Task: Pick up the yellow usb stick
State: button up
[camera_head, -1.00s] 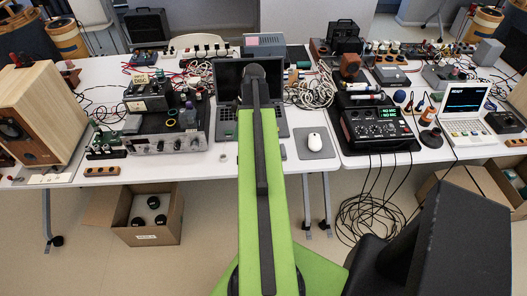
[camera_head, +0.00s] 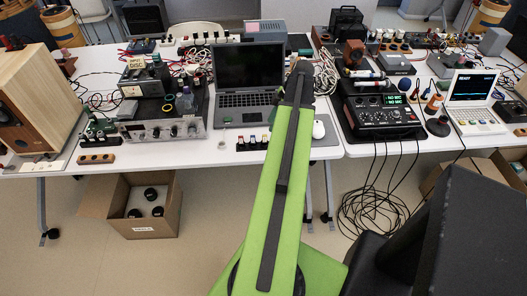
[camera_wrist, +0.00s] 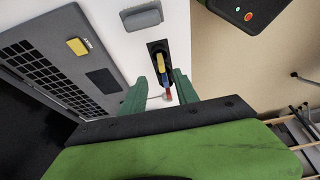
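The yellow usb stick (camera_wrist: 160,60) stands in a small dark rack (camera_wrist: 151,46) in the wrist view, with a blue stick (camera_wrist: 162,80) and a red one (camera_wrist: 168,95) in line beside it. In the head view a small rack (camera_head: 252,146) with several sticks stands at the table's front edge, left of my arm; colours are too small to tell there. My gripper (camera_wrist: 160,77) is open. Its two green fingers appear on either side of the rack in the wrist view, empty; how far above the rack they are, I cannot tell. The head view does not show the fingertips clearly.
An open laptop (camera_head: 245,80) stands behind the rack. A small yellow patch (camera_wrist: 77,46) lies on it in the wrist view. A white mouse (camera_head: 318,130) is right of my arm. A metal-fronted device (camera_head: 160,131) stands left, a black mixer-like device (camera_head: 380,115) right.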

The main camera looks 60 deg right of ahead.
aim_at(266, 135)
jog(key=b+x, duration=0.1)
jog(key=x, duration=0.2)
jog(key=shift+s+f, duration=0.1)
jog(key=shift+s, duration=0.05)
jog(key=shift+f+b, duration=0.3)
jog(key=shift+b, duration=0.15)
jog(key=shift+w+r, duration=0.1)
jog(key=shift+w, duration=0.1)
jog(key=b+x, duration=0.4)
jog(key=x, duration=0.1)
jog(key=shift+s+a+b, duration=0.1)
jog(key=shift+a+b, duration=0.05)
jog(key=shift+b, duration=0.25)
grip_shut()
